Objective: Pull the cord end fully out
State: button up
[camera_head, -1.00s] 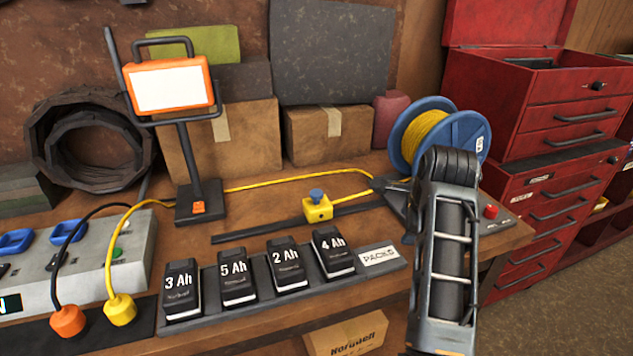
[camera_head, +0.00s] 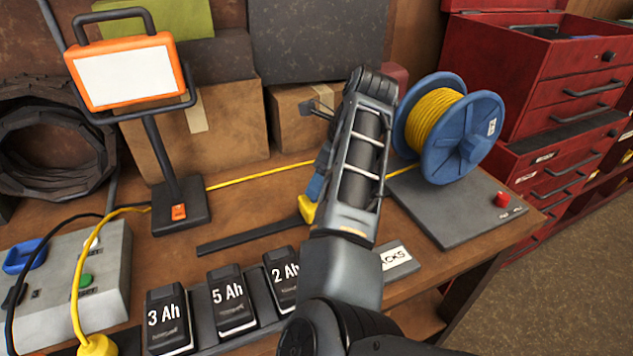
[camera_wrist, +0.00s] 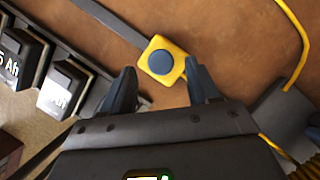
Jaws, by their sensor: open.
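A yellow block with a round blue knob on top, apparently the cord end (camera_head: 306,210), sits on the bench beside a dark strip; my arm partly hides it in the head view. In the wrist view the yellow block (camera_wrist: 150,48) lies just beyond and between the fingertips. My gripper (camera_wrist: 161,78) is open and empty, its two dark fingers spread. The right finger is close to the block; I cannot tell whether they touch. Yellow cord (camera_head: 262,176) runs across the bench behind the block, and part shows at the wrist view's right (camera_wrist: 302,45). The blue reel (camera_head: 468,137) holds wound yellow cord.
A dark strip (camera_head: 245,239) lies left of the block. Black battery packs (camera_head: 232,302) stand in a row in front. A work lamp (camera_head: 127,72) stands at left, cardboard boxes (camera_head: 230,130) behind. The reel's grey base has a red button (camera_head: 502,199). A red tool cabinet (camera_head: 580,90) is at right.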

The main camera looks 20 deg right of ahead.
jog(key=shift+x, duration=1.3)
jog(key=shift+c, duration=0.4)
grip_shut()
